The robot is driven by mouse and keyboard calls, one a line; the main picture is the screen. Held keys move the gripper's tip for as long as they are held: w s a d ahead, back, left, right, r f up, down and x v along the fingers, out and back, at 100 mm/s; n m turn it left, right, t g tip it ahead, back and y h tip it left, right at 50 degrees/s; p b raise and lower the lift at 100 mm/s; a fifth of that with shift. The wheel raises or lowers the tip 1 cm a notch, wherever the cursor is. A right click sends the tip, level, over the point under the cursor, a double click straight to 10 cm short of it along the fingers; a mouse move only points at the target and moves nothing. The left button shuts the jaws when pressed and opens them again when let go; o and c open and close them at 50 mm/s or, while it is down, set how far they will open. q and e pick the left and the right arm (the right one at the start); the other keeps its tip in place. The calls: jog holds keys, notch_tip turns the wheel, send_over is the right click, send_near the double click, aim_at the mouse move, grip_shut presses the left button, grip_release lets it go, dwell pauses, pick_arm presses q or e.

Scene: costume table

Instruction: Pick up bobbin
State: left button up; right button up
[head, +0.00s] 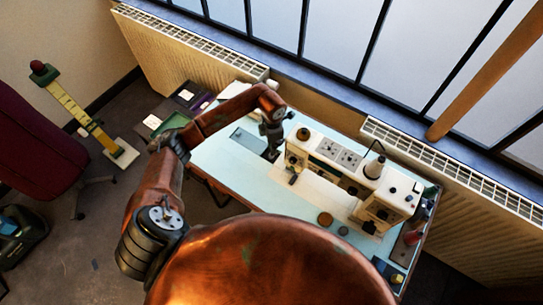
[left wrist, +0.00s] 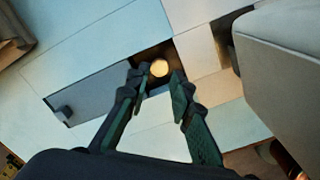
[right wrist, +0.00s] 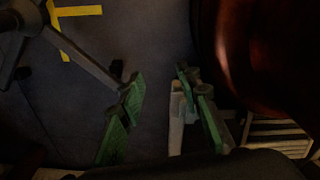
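A small round, pale gold object, which looks like the bobbin (left wrist: 159,67), sits in a dark opening of the light blue sewing table (left wrist: 95,60). My left gripper (left wrist: 158,82) is open and empty, its green-padded fingers on either side of the bobbin in the picture; I cannot tell how far above it they are. In the head view the left gripper (head: 271,154) points down at the table beside the sewing machine, and the bobbin is hidden or too small to make out. My right gripper (right wrist: 160,82) is open and empty over the dark floor.
The white sewing machine (head: 345,160) stands close to the right of my left gripper. A brown disc (head: 325,219) and a small grey disc (head: 343,230) lie near the table's front edge. A chair (head: 35,150) stands at the left. Radiators (head: 185,52) line the wall behind.

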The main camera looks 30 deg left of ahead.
pick_arm(q)
notch_tip(320, 180, down, 5)
jog(key=shift+r, duration=0.2)
jog(key=shift+c, duration=0.7)
jog(key=shift+a, duration=0.1)
jog(key=shift+c, duration=1.4)
jog(key=shift+r, duration=0.1)
notch_tip(320, 180, up, 10)
jog(key=shift+f, duration=0.1)
